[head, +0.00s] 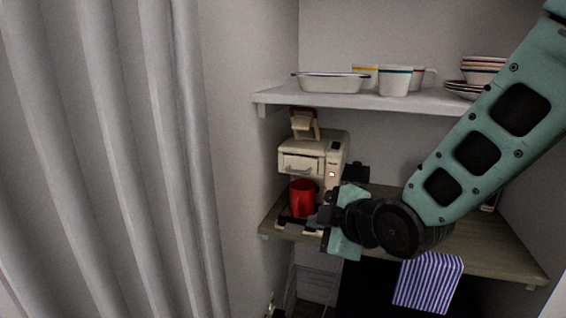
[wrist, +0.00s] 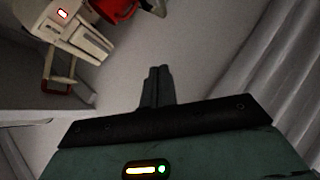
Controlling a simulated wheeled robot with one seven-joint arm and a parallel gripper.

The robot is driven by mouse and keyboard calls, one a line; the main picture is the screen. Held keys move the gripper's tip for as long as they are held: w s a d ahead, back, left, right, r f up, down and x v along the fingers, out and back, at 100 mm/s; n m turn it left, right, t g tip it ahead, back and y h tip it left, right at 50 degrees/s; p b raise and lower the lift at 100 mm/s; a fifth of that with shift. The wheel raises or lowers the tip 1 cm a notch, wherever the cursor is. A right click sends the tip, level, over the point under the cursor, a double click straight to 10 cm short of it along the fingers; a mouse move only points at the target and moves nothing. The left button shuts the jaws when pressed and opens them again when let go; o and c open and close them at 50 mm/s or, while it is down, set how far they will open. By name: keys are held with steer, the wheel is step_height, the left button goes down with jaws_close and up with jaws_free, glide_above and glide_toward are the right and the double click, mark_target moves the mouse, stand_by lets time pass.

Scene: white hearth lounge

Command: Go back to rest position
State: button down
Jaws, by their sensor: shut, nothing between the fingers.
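My gripper (head: 322,217) is in front of the lower shelf in the head view, beside the coffee machine and apart from the curtain. In the wrist view its two fingers (wrist: 156,88) are together with nothing between them. The cream coffee machine (head: 312,157) stands on the lower shelf with a red light lit, its lid handle raised at the top. A red mug (head: 302,198) stands under its spout. In the wrist view the machine (wrist: 75,30) and the red mug (wrist: 115,8) show at the top left, away from the fingers.
The upper shelf (head: 345,101) holds a white dish (head: 332,83), cups (head: 394,82) and stacked bowls (head: 484,70). A striped cloth (head: 428,282) hangs from the lower shelf (head: 490,256). A grey curtain (head: 110,150) fills the left. My arm hides part of the lower shelf.

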steer(key=s+d+m+g+h, duration=0.1)
steer(key=s+d+m+g, duration=0.1)
steer(key=s, duration=0.6)
steer(key=s+d+f+m+g+h+p, duration=0.1)
steer(key=s+m+g, duration=0.3)
steer(key=s, duration=0.5)
steer(key=s+d+m+g+h, duration=0.3)
steer(key=s+g, duration=0.1)
steer(key=s, duration=0.4)
steer(key=shift+s+d+f+m+p, duration=0.2)
steer(key=shift+f+m+p, duration=0.1)
steer(key=shift+p, duration=0.1)
steer(key=shift+w, duration=0.1)
